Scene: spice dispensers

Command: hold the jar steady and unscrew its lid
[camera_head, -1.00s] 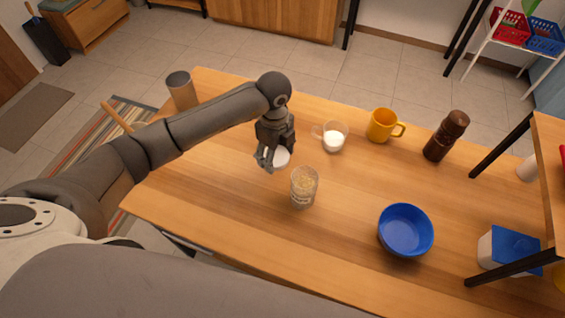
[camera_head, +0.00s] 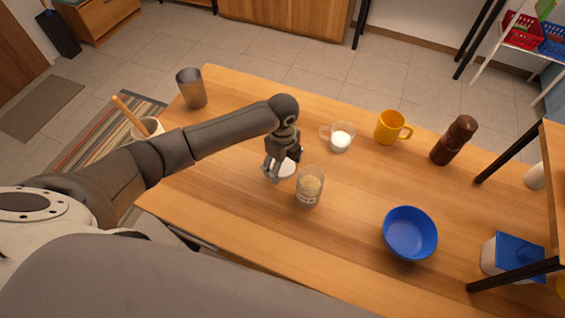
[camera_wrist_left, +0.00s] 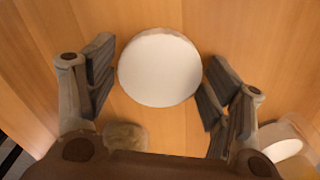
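The clear glass jar (camera_head: 309,188) with pale yellow-tan contents stands upright on the table in the head view, its top uncovered. The round white lid (camera_head: 287,168) is off the jar, just left of it, at or close to the tabletop. My left gripper (camera_head: 284,168) is over the lid, beside the jar. In the left wrist view the lid (camera_wrist_left: 160,68) lies between the two spread fingers, with a narrow gap on each side. A tan blurred shape at the lower left there may be the jar (camera_wrist_left: 125,136). My right gripper is not in view.
A glass cup with white contents (camera_head: 341,140), a yellow mug (camera_head: 390,127) and a brown grinder (camera_head: 454,140) stand behind the jar. A blue bowl (camera_head: 409,234) is to its right. A grey tumbler (camera_head: 191,90) stands at the back left. The table's front left is clear.

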